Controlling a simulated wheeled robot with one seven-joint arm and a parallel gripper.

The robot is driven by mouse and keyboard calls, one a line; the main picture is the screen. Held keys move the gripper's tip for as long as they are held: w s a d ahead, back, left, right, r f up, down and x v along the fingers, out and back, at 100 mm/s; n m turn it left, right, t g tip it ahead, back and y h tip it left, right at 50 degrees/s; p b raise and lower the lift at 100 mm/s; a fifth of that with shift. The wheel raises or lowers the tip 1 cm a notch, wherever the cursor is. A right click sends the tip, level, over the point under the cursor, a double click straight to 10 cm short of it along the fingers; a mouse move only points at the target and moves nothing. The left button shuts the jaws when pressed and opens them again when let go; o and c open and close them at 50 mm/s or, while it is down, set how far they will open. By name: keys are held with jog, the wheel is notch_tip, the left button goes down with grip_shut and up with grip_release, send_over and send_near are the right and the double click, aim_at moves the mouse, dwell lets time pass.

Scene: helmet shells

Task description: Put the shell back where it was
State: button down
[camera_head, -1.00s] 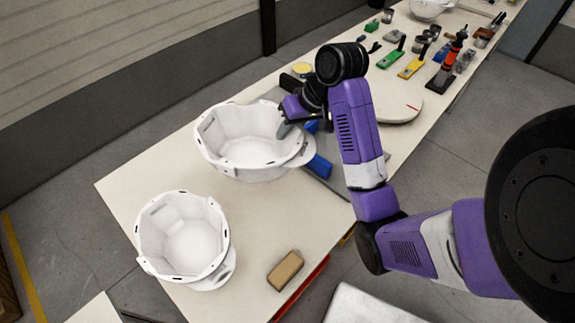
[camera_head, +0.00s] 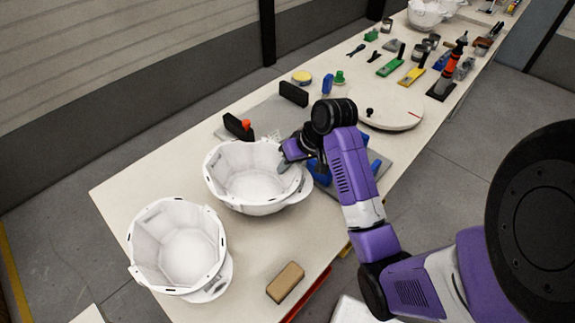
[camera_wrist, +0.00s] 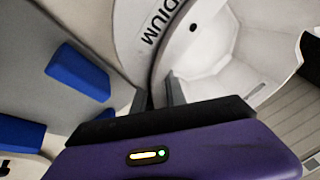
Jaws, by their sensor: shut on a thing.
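My gripper (camera_head: 287,163) is shut on the right rim of a white helmet shell (camera_head: 250,187), whose open side faces up. The wrist view shows the two dark fingers (camera_wrist: 160,95) at the shell's edge, and the shell (camera_wrist: 205,50) carries dark lettering ending in "DIUM". I cannot tell whether the shell touches the table. A second white shell (camera_head: 180,250) stands open side up at the table's near left.
The long table (camera_head: 130,187) has a tan block (camera_head: 285,282) near its front edge. A round white disc (camera_head: 392,108) is behind my arm. Several tools lie further back.

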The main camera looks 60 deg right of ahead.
jog(key=c, duration=1.3)
grip_release()
jog(key=shift+c, duration=0.2)
jog(key=p+v, duration=0.4)
jog(key=v, duration=0.8)
jog(key=shift+p, duration=0.4)
jog(key=shift+d+r, duration=0.1)
